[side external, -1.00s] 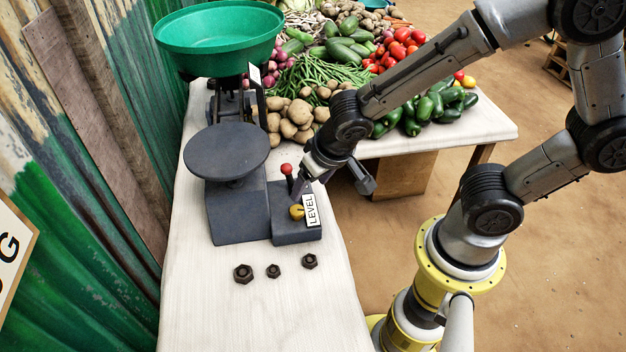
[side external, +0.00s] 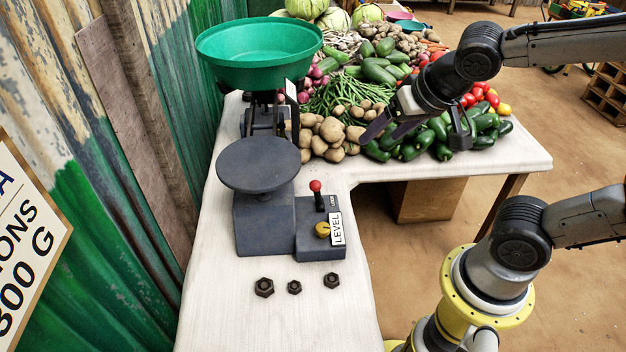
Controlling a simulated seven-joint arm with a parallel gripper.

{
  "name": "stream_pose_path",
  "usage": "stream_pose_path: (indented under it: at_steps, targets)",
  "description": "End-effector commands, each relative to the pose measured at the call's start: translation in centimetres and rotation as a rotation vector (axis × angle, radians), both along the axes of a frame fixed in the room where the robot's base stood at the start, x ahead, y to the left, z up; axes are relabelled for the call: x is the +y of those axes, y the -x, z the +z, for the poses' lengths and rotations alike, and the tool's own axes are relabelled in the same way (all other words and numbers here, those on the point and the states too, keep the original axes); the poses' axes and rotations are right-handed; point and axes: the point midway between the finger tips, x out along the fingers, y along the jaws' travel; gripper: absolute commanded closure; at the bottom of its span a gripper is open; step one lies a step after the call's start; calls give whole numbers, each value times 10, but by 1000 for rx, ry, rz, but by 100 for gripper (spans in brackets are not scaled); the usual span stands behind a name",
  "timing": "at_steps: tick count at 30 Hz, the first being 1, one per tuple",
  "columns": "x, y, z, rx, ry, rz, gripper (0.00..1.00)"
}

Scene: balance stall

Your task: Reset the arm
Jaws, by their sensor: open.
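My gripper (side external: 390,135) is open and empty, held up in the air at the upper right of the balance, in front of the potatoes and green vegetables in the picture. It touches neither the lever nor the knob. The balance (side external: 263,225) stands on the white counter with a dark flat plate (side external: 257,164) in front and a green pan (side external: 258,52) behind, the pan higher. On its side box are a lever with a red ball (side external: 315,186), a yellow knob (side external: 322,230) and a LEVEL label (side external: 337,229).
Three dark nuts (side external: 295,287) lie on the white counter (side external: 240,315) in front of the balance. Potatoes (side external: 330,135), green beans (side external: 335,95), peppers (side external: 440,135) and tomatoes crowd the back. A corrugated wall (side external: 110,250) with a sign (side external: 30,235) borders the left. The counter's front is otherwise clear.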

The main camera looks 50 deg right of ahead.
Motion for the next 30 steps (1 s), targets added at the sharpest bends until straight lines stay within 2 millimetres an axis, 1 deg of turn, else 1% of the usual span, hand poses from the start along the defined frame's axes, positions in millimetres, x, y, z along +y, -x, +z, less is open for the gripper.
stream_pose_path:
  at_steps: [1,3,5,6,9,12,15,18,30]
  targets:
    - [-6,15,12,-14,4,8,24]
    - [-10,35,21,-17,17,46,24]
    - [-10,52,25,-13,31,93,24]
    - [-8,63,26,-7,42,135,24]
    - [-1,84,22,24,69,252,24]
    - [6,96,12,68,90,355,24]
    - [8,99,9,90,113,418,24]
    - [8,99,9,94,129,445,24]
    - [7,99,10,93,132,446,24]
